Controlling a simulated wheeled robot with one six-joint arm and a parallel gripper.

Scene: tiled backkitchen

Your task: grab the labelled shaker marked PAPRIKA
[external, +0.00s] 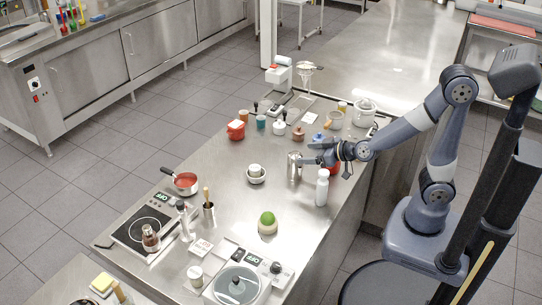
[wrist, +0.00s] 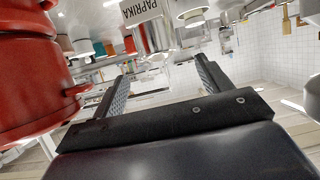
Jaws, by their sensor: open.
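A label reading PAPRIKA (wrist: 141,11) shows at the top of the wrist view, above and beyond the gap between my fingers. The shaker body under it is hard to make out against other shiny things. In the external view a steel cylinder (external: 294,166) stands upright on the counter just left of my gripper (external: 318,158); its label cannot be read there. My gripper, also in the wrist view (wrist: 160,82), is open, with its two fingers apart and nothing clearly held between them.
A red pot (wrist: 35,75) is close on the left in the wrist view. A white bottle (external: 322,187) stands in front of my gripper on the steel counter. A small bowl with a cup (external: 256,175) is to the left. Several containers crowd the counter's far part.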

